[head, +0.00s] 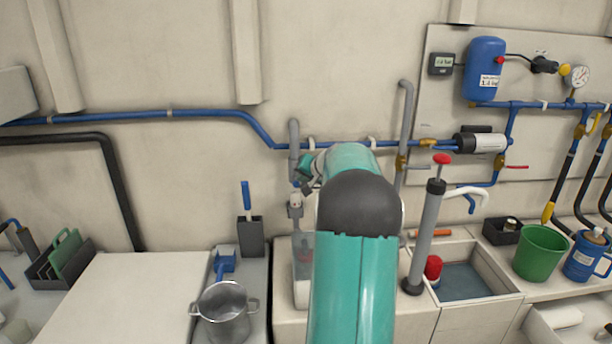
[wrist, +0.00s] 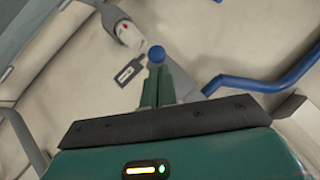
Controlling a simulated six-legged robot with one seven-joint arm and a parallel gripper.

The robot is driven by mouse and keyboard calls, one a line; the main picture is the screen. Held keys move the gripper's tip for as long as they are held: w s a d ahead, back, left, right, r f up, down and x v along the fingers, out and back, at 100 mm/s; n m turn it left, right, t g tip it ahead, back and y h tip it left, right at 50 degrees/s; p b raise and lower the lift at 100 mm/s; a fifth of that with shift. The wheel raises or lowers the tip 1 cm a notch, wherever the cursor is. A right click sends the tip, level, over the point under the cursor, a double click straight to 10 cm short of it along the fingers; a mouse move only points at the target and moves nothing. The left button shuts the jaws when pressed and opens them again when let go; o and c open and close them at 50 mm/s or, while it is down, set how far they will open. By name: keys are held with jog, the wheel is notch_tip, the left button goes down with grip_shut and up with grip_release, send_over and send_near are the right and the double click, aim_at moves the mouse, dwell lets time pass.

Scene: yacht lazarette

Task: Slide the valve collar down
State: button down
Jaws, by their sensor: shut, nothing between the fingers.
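A grey vertical pipe (head: 294,137) runs down the wall just left of my arm in the head view. A pale grey fitting (head: 295,207) sits low on it; I take this to be the valve collar. In the wrist view a pale sleeve with a red mark (wrist: 128,34) is on a grey pipe, probably the same part. My gripper (wrist: 157,72) is shut and empty, its green fingers pointing toward the wall. A round blue end (wrist: 156,54) shows at the fingertips; I cannot tell whether they touch it. In the head view my arm hides part of this area.
A blue pipe (head: 210,112) runs along the wall. A hanging tag (wrist: 128,71) is beside the sleeve. Below are a steel pot (head: 224,303), a clear container (head: 301,270) and a grey hand pump (head: 427,235). A green bucket (head: 540,252) stands at right.

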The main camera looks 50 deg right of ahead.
notch_tip(320, 180, down, 8)
jog(key=shift+r, duration=0.25)
jog(key=shift+a, duration=0.1)
dwell(0.4)
